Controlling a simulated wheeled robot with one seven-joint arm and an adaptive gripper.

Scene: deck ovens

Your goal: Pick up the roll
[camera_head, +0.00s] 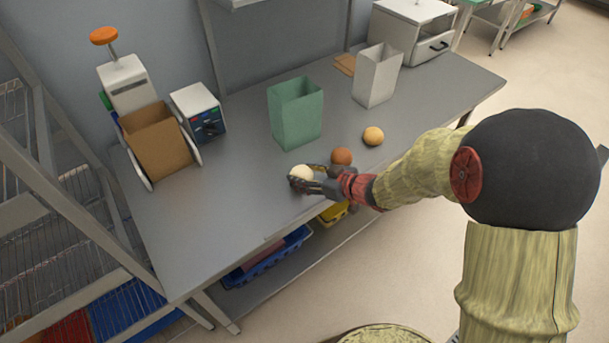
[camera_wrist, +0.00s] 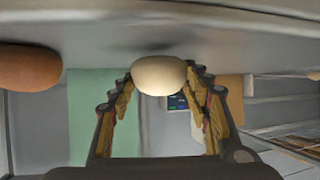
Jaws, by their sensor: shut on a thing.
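A pale cream roll (camera_head: 301,173) is between the fingers of my gripper (camera_head: 312,181), close to the front edge of the table. In the wrist view the same pale roll (camera_wrist: 159,75) sits between both fingertips of my gripper (camera_wrist: 160,85), which are shut on it. From these views I cannot tell whether the roll touches the tabletop. A brown roll (camera_head: 341,156) lies just behind and right of my gripper; it also shows at the left edge of the wrist view (camera_wrist: 28,67). A golden roll (camera_head: 373,136) lies farther right on the table.
On the grey table (camera_head: 225,210) stand a green bin (camera_head: 295,112), a light grey bin (camera_head: 377,76), a brown box (camera_head: 157,140) and a small white device with buttons (camera_head: 199,110). A wire rack (camera_head: 60,160) stands at left. The table's front left is clear.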

